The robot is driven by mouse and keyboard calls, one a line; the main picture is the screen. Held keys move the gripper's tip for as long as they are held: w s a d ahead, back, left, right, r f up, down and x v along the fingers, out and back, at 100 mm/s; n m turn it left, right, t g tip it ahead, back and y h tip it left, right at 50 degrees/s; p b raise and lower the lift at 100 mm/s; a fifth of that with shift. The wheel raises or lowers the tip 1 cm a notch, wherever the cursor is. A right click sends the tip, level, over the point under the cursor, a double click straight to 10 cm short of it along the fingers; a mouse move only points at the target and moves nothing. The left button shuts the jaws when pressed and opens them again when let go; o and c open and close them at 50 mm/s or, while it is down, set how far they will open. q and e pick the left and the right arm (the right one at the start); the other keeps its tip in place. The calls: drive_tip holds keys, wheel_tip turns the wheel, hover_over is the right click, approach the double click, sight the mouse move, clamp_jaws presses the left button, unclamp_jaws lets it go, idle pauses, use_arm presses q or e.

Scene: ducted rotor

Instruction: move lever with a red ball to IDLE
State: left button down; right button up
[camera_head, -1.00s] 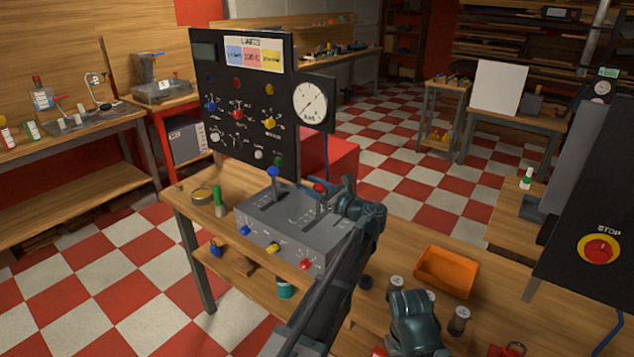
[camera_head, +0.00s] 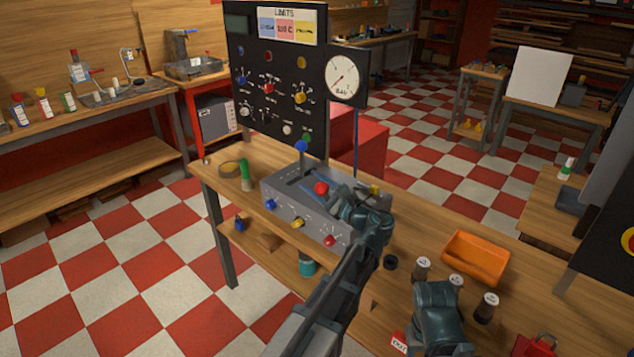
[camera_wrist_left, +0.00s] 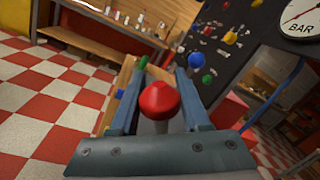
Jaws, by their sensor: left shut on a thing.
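A grey control box (camera_head: 290,207) stands on the wooden workbench. Its lever with a red ball (camera_head: 321,189) shows near the middle of the box top; the ball also shows in the left wrist view (camera_wrist_left: 160,100). My left gripper (camera_head: 328,187) comes over the box from the right. In the wrist view its two fingers (camera_wrist_left: 158,103) lie on either side of the ball's lever, shut on it. The finger hides part of the box top, and the position lettering, IDLE included, cannot be read. No right gripper fingers show.
A second lever with a blue ball (camera_head: 302,147) stands upright behind on the same box. Blue, yellow and red knobs line the box front. A black panel with a gauge (camera_head: 341,79) rises behind. An orange tray (camera_head: 476,258) and several small jars sit to the right.

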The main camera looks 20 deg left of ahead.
use_arm(q)
drive_tip(key=shift+s+f, duration=0.15)
drive_tip(key=shift+s, duration=0.1)
drive_tip(key=shift+c, duration=1.9)
unclamp_jaws()
